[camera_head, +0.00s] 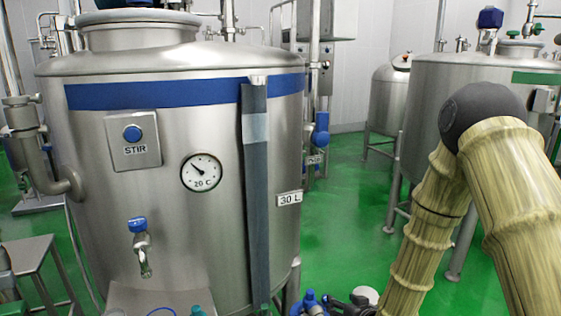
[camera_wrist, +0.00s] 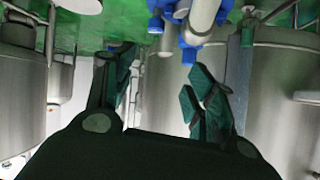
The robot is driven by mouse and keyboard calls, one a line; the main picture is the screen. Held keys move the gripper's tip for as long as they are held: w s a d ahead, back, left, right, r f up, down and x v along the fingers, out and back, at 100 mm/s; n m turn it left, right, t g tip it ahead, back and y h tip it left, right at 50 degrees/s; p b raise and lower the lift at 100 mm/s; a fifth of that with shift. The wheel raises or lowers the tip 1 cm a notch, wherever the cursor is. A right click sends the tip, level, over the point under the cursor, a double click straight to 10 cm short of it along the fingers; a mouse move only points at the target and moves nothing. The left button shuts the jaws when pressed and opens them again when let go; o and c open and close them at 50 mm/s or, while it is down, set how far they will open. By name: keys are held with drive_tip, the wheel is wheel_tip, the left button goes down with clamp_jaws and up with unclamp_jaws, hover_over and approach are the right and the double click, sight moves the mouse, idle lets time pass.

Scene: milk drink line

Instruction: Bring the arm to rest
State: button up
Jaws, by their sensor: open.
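My arm (camera_head: 440,200) is bent at the right of the head view, with its dark elbow joint (camera_head: 483,112) raised in front of the right tank. The gripper itself is outside the head view. In the wrist view my gripper (camera_wrist: 160,90) shows dark fingers with green pads, spread apart and empty. Pipes with blue fittings (camera_wrist: 198,30) and steel tanks show beyond the fingers, and nothing is between the pads.
A large steel tank (camera_head: 150,210) with a STIR button (camera_head: 133,134), a dial (camera_head: 201,172) and a blue-handled tap (camera_head: 140,240) stands at the left. Another tank (camera_head: 440,95) stands behind my arm. Green floor (camera_head: 345,225) lies open between them. A steel table (camera_head: 32,252) is at far left.

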drive_tip(key=s+d+f+g+h, duration=0.1)
drive_tip(key=s+f+g, duration=0.3)
drive_tip(key=s+f, duration=0.75)
drive_tip(key=s+d+f+g+h+p, duration=0.1)
drive_tip(key=s+f+g, duration=0.2)
drive_tip(key=s, duration=1.2)
drive_tip(key=s+d+f+m+g+h+p, duration=0.1)
drive_tip(key=s+f+g, duration=0.3)
drive_tip(key=s, duration=1.1)
drive_tip(key=shift+s+d+f, duration=0.4)
drive_tip(key=shift+d+f, duration=0.2)
drive_tip(key=shift+f, duration=0.3)
